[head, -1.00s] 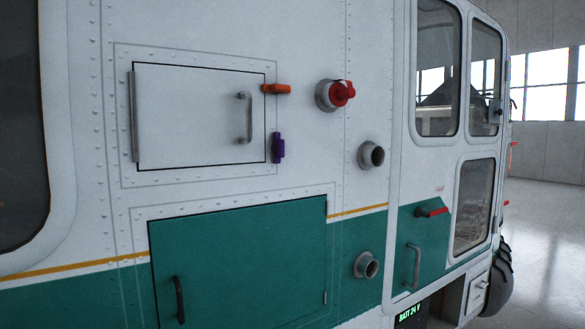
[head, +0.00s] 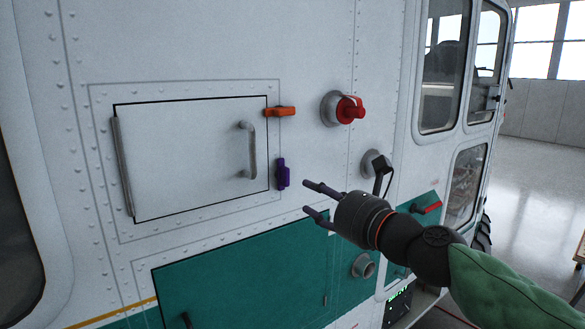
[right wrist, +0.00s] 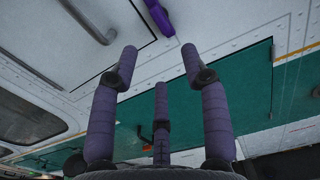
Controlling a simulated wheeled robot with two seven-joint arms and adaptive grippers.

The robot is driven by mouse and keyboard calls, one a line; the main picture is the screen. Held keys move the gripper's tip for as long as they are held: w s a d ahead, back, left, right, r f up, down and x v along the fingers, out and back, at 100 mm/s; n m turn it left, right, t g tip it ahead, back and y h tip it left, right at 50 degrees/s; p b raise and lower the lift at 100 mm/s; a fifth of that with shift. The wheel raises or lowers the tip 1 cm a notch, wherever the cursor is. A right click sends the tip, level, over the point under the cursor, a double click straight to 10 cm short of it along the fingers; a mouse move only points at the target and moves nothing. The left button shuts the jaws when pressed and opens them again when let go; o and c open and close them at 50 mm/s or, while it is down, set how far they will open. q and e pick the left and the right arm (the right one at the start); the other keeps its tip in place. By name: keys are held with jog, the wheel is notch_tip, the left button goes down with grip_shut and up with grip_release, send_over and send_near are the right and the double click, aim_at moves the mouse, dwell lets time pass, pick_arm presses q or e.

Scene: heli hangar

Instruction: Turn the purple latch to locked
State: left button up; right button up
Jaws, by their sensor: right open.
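The purple latch (head: 283,173) sits on the white wall just right of the small white hatch (head: 190,160), near its lower right corner. It stands roughly upright, alongside the hatch edge. My right gripper (head: 307,197) is open and empty, a short way right of and below the latch, its fingers pointing left towards it. In the right wrist view the latch (right wrist: 160,17) shows at the top, beyond the spread fingers (right wrist: 158,55), with nothing between them. The fingers are apart from it. My left gripper is out of view.
An orange latch (head: 279,111) lies level across the hatch's upper right edge. The hatch has a grey handle (head: 248,150). A red knob (head: 348,109) and a pipe port (head: 364,266) stick out to the right. A green panel (head: 240,270) lies below.

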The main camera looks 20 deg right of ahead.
aim_at(286, 179)
jog(key=x, duration=1)
jog(key=shift+w+a+r, duration=0.1)
jog(key=shift+w+r, duration=0.1)
jog(key=shift+w, duration=0.1)
grip_shut()
